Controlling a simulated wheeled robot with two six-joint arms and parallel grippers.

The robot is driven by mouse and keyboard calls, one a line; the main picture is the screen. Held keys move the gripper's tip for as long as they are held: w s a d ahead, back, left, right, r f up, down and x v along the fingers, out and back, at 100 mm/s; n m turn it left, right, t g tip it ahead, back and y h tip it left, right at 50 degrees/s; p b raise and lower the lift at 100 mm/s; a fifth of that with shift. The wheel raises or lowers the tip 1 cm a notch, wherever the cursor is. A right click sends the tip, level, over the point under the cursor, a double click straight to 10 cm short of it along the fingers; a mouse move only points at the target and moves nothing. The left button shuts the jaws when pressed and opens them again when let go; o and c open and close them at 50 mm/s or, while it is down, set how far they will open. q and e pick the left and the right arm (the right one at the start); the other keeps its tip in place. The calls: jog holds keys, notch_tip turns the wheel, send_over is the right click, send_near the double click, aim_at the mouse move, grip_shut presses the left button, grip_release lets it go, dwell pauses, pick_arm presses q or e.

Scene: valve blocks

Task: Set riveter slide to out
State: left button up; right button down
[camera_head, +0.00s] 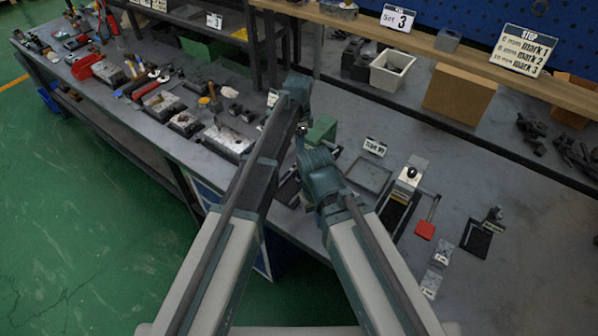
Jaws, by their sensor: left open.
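A bench device with a pale upright block (407,180) on a dark base stands right of my arms in the head view. A lever with a red end (425,230) lies at its right. It may be the riveter, but I cannot make out its name or the slide's position. My left gripper (302,130) is small and partly hidden among the arm links, above the bench and left of this device. It is open, and I see nothing held in it. My right arm comes in from the lower right; its fingers cannot be made out.
A green block (321,131) is close behind my arms. An empty square frame (369,176) lies between my right arm and the device. A small dark fixture (482,236) stands farther right. A white bin (391,69) and cardboard box (459,94) are at the back.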

pick_arm(q)
notch_tip(320, 180, down, 12)
jog(key=b, duration=1.2)
jog(key=shift+f, duration=0.25)
pick_arm(e)
notch_tip(320, 180, down, 13)
jog(key=shift+r, duration=0.2)
pick_arm(q)
grip_shut()
